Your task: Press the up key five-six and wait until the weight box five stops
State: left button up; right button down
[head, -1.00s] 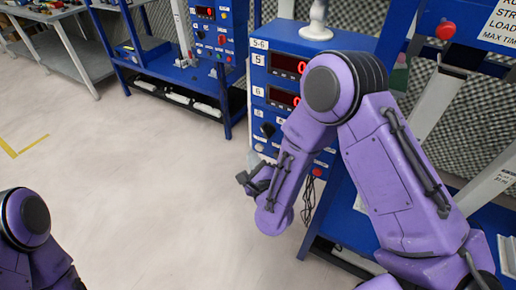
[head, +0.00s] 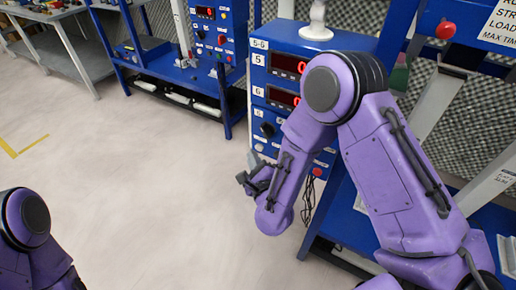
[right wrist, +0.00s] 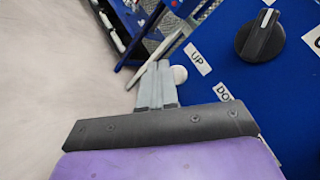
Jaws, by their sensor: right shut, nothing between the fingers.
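The up key (right wrist: 179,74) is a round white button beside the "UP" label (right wrist: 198,58) on the blue panel. In the head view it shows as a small pale dot (head: 259,147) low on the panel labelled 5-6 (head: 283,45). My right gripper (right wrist: 159,68) is shut and empty, its fingertips just left of the key and partly overlapping it in the right wrist view; I cannot tell if they touch it. In the head view the right gripper (head: 243,179) is just left of the panel. Weight box five is not recognisable. My left gripper is out of view.
A black knob (right wrist: 260,36) sits right of the UP label. The "DOWN" label (right wrist: 224,92) is partly covered. Red displays (head: 289,65) read 0 at row 5. Dark cables (head: 309,200) hang below the panel. Open floor (head: 140,180) lies to the left.

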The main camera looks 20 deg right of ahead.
jog(key=shift+w+d, duration=0.3)
jog(key=shift+d, duration=0.05)
